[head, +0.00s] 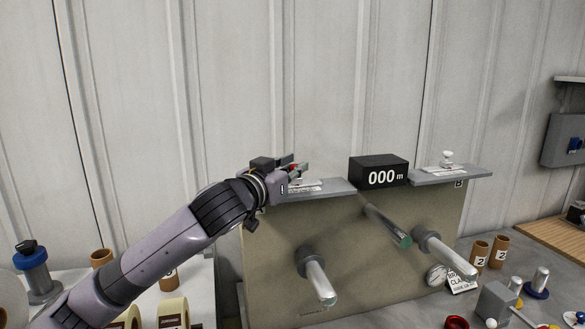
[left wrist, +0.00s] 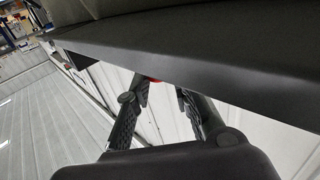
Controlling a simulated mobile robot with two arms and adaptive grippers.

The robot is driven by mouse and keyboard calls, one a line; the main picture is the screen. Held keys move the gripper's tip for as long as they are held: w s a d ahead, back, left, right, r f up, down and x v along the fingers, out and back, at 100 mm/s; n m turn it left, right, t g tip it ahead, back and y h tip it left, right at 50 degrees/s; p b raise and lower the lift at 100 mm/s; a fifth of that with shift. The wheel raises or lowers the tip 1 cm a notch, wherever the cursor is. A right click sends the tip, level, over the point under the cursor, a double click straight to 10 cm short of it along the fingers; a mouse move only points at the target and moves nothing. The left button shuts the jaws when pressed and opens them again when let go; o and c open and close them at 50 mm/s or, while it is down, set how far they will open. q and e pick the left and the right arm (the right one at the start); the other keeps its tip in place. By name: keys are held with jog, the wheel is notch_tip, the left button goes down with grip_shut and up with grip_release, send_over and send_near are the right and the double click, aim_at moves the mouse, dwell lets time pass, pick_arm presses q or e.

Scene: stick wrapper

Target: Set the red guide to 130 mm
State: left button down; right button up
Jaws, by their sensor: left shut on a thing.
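My left gripper (head: 299,168) reaches in from the left, above the left end of the grey shelf on top of the machine. It is shut on the red guide (head: 294,169), of which only small bits of red show between the fingers. In the left wrist view, a sliver of the red guide (left wrist: 153,80) shows by the fingertips (left wrist: 166,88), under a dark edge. A white scale label (head: 306,186) lies on the shelf just right of my gripper; its marks are too small to read. My right gripper is not in view.
A black counter (head: 380,172) reading 000 m stands right of the shelf. Metal rollers (head: 317,283) stick out from the machine's front panel (head: 280,270). A second grey shelf (head: 452,175) carries a white knob.

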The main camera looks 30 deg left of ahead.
pick_arm(q)
jog(key=shift+s+a, duration=0.1)
jog(key=shift+s, duration=0.05)
dwell(0.5)
jog(key=c, duration=1.5)
grip_release()
jog(key=shift+c, duration=0.2)
jog(key=shift+o, duration=0.4)
jog(key=s+d, duration=0.1)
jog(key=s, duration=1.1)
